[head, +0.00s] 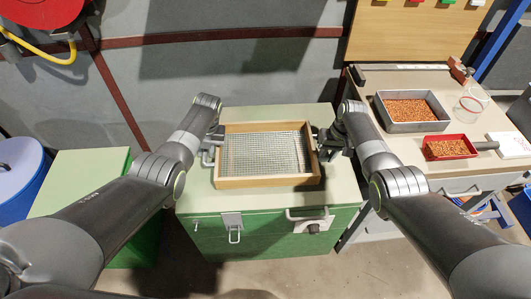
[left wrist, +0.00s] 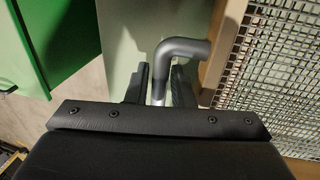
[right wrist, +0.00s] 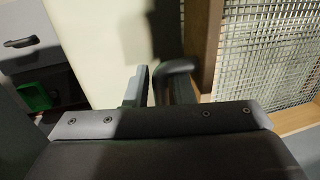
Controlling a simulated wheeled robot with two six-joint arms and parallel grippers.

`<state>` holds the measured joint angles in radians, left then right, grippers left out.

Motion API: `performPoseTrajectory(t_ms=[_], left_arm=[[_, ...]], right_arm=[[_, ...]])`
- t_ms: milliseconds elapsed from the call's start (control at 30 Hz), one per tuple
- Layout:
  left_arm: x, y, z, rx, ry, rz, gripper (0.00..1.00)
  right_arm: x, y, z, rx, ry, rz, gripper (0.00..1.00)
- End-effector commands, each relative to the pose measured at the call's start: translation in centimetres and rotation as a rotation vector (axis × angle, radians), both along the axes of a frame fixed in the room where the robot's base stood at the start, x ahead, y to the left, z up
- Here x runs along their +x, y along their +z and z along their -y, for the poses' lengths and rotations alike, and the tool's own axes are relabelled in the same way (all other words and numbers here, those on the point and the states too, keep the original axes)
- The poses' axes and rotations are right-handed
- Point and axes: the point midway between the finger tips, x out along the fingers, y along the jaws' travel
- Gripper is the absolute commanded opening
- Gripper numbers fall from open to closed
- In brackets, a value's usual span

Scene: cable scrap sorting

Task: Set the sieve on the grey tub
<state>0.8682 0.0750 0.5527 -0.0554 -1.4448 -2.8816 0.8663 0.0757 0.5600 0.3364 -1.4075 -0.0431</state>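The sieve (head: 266,183) is a light wooden frame with wire mesh and a grey bent handle on each side. It is level over the top of the green cabinet; I cannot tell whether it touches it. My left gripper (head: 211,143) is at its left handle (left wrist: 183,48), which passes closely between the fingers (left wrist: 160,88). My right gripper (head: 330,142) is at the right handle (right wrist: 178,66), also closely between the fingers (right wrist: 158,90). Both look shut on the handles. The grey tub (head: 394,126) stands on the right workbench, holding copper-coloured granules.
A red tray (head: 451,156) of granules, a white box (head: 510,145) and a clear round container (head: 473,108) share the workbench (head: 372,82). The green cabinet (head: 265,242) stands left of it with a small gap. A blue drum (head: 18,165) is at far left.

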Motion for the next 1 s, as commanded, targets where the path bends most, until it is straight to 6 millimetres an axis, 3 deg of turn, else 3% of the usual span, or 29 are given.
performPoseTrajectory(t_ms=[300, 467, 500, 1000], left_arm=[[0.02, -0.08, -0.04, 0.000, 0.000, 0.001, 0.21], [0.02, -0.06, -0.04, 0.000, 0.000, 0.001, 0.00], [0.02, -0.07, -0.03, 0.000, 0.000, 0.001, 0.00], [0.09, 0.16, -0.02, 0.000, 0.000, 0.002, 0.00]], right_arm=[[0.02, -0.07, -0.03, 0.000, 0.000, 0.001, 0.22], [0.02, -0.06, -0.02, 0.000, 0.000, 0.000, 0.01], [0.02, -0.06, -0.02, 0.000, 0.000, 0.001, 0.00], [0.08, 0.17, -0.03, 0.000, 0.000, 0.002, 0.00]])
